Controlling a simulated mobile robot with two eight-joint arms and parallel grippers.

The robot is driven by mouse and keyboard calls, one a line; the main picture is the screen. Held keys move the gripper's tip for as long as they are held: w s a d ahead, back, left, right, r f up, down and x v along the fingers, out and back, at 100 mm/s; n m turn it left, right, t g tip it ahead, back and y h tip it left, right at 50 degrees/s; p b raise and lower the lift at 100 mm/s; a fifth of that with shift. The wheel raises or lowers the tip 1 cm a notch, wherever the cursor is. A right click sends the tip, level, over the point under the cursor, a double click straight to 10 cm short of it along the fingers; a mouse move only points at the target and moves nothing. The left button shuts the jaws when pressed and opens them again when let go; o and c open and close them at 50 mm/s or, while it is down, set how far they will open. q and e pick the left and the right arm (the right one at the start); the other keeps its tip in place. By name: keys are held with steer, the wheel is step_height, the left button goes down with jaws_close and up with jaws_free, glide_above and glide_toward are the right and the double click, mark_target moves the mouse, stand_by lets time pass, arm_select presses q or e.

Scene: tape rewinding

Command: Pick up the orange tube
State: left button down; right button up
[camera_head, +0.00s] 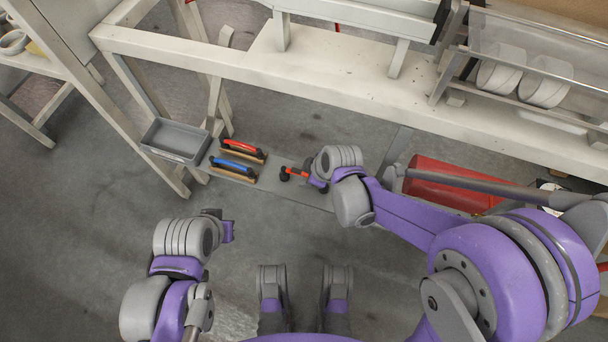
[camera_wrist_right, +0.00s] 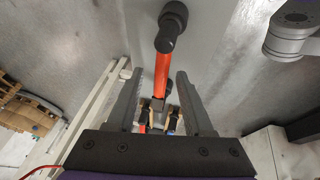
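The orange tube (camera_head: 297,173) has black ends and is at the right part of a narrow grey shelf in the head view. In the right wrist view, the orange tube (camera_wrist_right: 162,75) runs up the picture, with a thick black end at the top. My right gripper (camera_wrist_right: 158,74) is open, its two fingers apart with the tube showing between them; I cannot tell how far the tube lies beyond the fingertips. In the head view my right gripper (camera_head: 318,183) is beside the tube. My left gripper (camera_head: 228,231) is low at the left, away from the shelf; its fingers are unclear.
Two more tubes, an upper one (camera_head: 240,147) and a blue one (camera_head: 232,163), rest on wooden holders left of the orange tube. A grey tray (camera_head: 176,140) is farther left. A white frame beam (camera_head: 200,52) crosses behind. A red container (camera_head: 440,180) stands right, behind my right arm.

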jaws_close()
stand_by(1.2)
